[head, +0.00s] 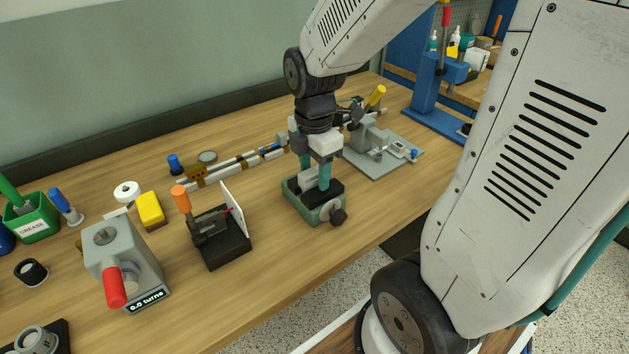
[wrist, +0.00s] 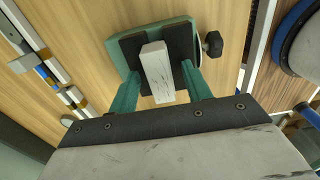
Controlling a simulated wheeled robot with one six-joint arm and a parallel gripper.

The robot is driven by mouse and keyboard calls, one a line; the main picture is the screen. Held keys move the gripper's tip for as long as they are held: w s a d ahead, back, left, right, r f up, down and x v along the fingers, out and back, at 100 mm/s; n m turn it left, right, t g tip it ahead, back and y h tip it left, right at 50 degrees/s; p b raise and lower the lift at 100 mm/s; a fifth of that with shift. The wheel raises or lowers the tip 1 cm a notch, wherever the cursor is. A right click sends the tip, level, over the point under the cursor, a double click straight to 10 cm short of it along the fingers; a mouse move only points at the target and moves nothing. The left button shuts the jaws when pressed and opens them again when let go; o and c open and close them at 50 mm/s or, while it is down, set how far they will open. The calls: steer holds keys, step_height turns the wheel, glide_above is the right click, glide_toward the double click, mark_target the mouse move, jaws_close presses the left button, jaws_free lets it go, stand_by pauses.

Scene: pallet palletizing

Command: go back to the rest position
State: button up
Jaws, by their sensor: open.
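My gripper (head: 315,178) points down over a small green vise (head: 327,212) on the wooden bench. Its two teal fingers are open, and they also show in the wrist view (wrist: 159,75). A pale grey block (wrist: 157,72) stands between the vise's dark jaws (wrist: 127,52). The fingertips are on either side of the block, and small gaps seem to show between them and it. In the head view the fingers partly hide the block (head: 309,178).
A vise knob (head: 338,216) sticks out toward the front. Left stand a black fixture with a white plate (head: 221,239) and a grey turns-counter box (head: 124,263). Behind lies a rail (head: 232,170). Right are a grey plate fixture (head: 384,155) and a blue press (head: 430,90).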

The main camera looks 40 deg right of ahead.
step_height(320, 180, up, 8)
steer(key=shift+f, duration=0.15)
steer(key=shift+s+m, duration=0.1)
steer(key=shift+m, duration=0.7)
steer(key=s+a+r+m, duration=0.2)
steer(key=s+m, duration=0.5)
steer(key=m, duration=0.1)
steer(key=s+a+r+m+t, duration=0.1)
steer(key=s+a+r+m, duration=0.1)
steer(key=s+m, duration=0.4)
steer(key=shift+s+a+m, duration=0.2)
steer(key=shift+s+m, duration=0.2)
steer(key=shift+m, duration=0.8)
